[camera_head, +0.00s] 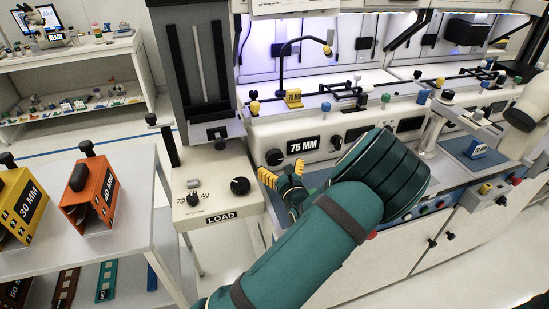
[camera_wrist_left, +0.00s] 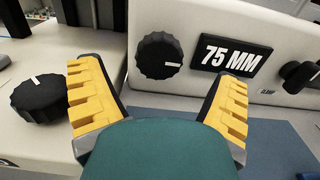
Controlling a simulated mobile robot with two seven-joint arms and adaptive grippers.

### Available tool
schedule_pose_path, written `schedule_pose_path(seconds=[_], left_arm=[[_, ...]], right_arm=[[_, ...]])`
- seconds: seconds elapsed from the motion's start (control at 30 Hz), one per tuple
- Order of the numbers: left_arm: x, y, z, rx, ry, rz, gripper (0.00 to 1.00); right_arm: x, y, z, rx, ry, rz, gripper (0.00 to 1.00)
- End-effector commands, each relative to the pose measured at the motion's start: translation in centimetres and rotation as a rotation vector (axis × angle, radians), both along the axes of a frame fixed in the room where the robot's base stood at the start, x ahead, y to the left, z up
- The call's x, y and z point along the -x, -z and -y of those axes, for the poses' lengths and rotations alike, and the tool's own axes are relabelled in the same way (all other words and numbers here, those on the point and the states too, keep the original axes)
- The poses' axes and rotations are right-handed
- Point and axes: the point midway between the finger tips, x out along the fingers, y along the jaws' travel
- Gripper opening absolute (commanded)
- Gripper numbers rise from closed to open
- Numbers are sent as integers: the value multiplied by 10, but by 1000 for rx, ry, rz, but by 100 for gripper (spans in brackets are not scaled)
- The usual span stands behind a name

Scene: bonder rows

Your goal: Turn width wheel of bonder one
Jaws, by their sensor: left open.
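The width wheel, a black ribbed knob (camera_head: 274,157) with a white pointer line, sits on the white front panel of the bonder, left of the 75 MM display (camera_head: 303,145). In the left wrist view the wheel (camera_wrist_left: 159,56) shows whole between my yellow fingers, with its pointer towards the right, beside the 75 MM display (camera_wrist_left: 231,58). My left gripper (camera_head: 283,176) is open and empty, just in front of and slightly below the wheel, apparently not touching it. Its fingers (camera_wrist_left: 159,85) spread to both sides of the wheel in that view. My right gripper is not seen.
A loader box marked LOAD (camera_head: 214,206) with a black knob (camera_head: 240,186) stands close left of the gripper; this knob (camera_wrist_left: 38,97) is near my left finger. Another black knob (camera_wrist_left: 300,76) is right of the display. Orange (camera_head: 97,190) and yellow (camera_head: 18,200) magazines stand on a bench.

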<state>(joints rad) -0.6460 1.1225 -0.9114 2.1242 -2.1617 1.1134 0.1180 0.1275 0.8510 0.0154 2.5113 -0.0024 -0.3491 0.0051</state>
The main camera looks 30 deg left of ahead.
Motion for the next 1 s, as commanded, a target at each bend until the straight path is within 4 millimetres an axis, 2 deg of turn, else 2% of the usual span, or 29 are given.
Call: schedule_pose_path(seconds=[0.1, 0.3, 0.73, 0.77, 0.8, 0.93, 1.0], left_arm=[[-14, 1, -17, -1, -2, 2, 90], [-30, 1, -35, 1, -1, 1, 90], [-36, 0, -42, 1, 0, -1, 90], [-36, 0, -42, 1, 0, -1, 82], [-36, 0, -42, 1, 0, -1, 68], [-36, 0, -41, 1, 0, 0, 22], [-36, 0, -41, 1, 0, 0, 22]], right_arm=[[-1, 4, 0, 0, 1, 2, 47], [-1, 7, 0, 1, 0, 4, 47], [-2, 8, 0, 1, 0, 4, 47], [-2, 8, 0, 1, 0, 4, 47], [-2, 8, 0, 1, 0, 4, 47], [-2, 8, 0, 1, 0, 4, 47], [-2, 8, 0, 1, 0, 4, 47]])
